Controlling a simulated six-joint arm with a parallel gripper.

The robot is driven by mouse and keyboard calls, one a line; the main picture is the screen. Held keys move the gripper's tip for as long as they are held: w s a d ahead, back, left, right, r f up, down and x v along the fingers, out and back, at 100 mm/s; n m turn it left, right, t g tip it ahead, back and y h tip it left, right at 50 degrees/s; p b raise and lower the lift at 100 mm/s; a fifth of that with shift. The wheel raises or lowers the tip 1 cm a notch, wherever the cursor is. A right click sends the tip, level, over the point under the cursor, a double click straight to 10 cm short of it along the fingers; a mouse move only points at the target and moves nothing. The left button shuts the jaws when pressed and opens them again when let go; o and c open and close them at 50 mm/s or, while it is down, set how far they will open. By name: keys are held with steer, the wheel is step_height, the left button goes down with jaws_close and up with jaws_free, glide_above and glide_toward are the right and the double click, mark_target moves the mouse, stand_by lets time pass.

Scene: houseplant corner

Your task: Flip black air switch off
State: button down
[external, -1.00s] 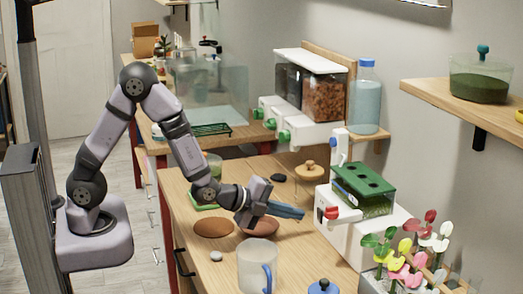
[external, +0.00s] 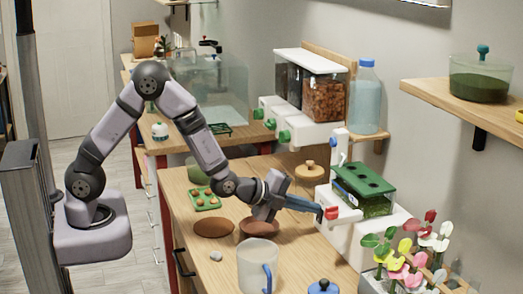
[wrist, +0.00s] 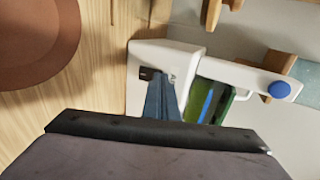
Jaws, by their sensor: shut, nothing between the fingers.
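My gripper (external: 319,209) is shut and empty, its blue fingers pointing right at the front of a white unit (external: 345,237). In the external view the fingertips are at the red part (external: 331,212) on that front; contact cannot be told. In the wrist view, the fingertips (wrist: 160,77) overlap the face of the white unit (wrist: 185,55). A small dark rectangle (wrist: 148,73), possibly the black air switch, shows just left of them. Its on or off position is not readable, and the fingers may hide part of it.
A green-lidded planter box (external: 363,182) sits on the white unit. A white arm with a blue round knob (wrist: 278,89) is to the right. Brown saucers (external: 214,228), a clear mug (external: 258,265) and a green tray (external: 204,199) stand on the wooden counter. Potted flowers (external: 405,250) are at right.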

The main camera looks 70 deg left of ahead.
steer(key=shift+r, duration=0.1)
steer(key=shift+r+p, duration=0.7)
steer(key=shift+p, duration=0.05)
steer(key=shift+s, duration=0.1)
steer(key=r+b+v, duration=0.1)
steer(key=b+v, duration=0.3)
steer(key=v, duration=0.9)
stand_by(0.4)
steer(key=shift+r, duration=0.1)
stand_by(0.6)
